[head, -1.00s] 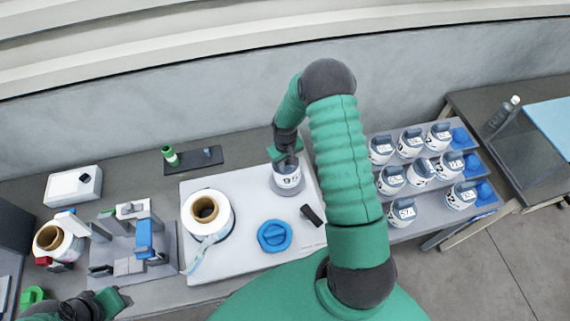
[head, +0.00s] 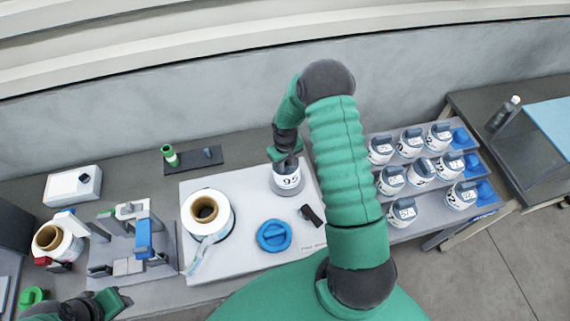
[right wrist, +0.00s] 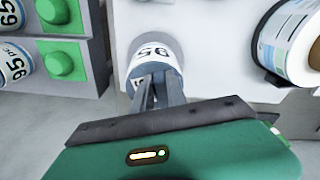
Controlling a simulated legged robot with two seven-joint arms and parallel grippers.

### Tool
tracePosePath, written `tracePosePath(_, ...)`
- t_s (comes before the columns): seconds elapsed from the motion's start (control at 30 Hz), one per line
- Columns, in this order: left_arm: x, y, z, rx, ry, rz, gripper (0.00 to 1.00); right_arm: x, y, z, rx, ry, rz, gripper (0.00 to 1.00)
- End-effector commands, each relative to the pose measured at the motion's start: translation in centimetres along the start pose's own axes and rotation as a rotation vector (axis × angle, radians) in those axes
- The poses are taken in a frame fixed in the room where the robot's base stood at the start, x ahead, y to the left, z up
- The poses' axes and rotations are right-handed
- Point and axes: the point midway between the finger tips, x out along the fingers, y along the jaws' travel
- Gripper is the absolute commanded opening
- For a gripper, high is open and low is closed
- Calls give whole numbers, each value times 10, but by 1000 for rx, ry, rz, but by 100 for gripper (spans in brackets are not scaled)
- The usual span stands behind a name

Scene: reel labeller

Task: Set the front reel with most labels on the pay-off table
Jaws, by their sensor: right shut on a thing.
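My right gripper (head: 286,163) is shut on a white reel (head: 287,178) marked 95, gripping the dark piece on its top. The reel is upright over a round grey disc (head: 290,191) at the back right of the white board (head: 245,185). I cannot tell if it bears fully on the disc. The right wrist view shows the reel (right wrist: 146,54) between the gripper (right wrist: 158,88) and the board. Several similar labelled reels (head: 421,172) stand on the stepped grey rack (head: 432,222) at right. My left gripper (head: 118,298) is low at left, its jaw state unclear.
A large white roll (head: 207,212) with a brown core lies on the board's left, beside a blue round knob (head: 274,236) and a small black item (head: 311,215). A labelling fixture (head: 127,243) stands left. A dark bottle (head: 503,114) stands far right.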

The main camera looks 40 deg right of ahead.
Motion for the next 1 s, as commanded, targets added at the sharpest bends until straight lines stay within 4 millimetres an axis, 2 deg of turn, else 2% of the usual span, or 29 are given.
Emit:
tracePosePath(0.57,10,0,2,0,0,0,36,12,0,0,0,1,0,0)
tracePosePath(0.6,9,0,2,0,0,0,36,12,0,0,0,1,0,20)
tracePosePath(0.67,9,0,2,0,0,0,36,12,0,0,0,1,0,27)
tracePosePath(1.0,6,0,1,0,0,0,36,8,0,0,0,0,0,27)
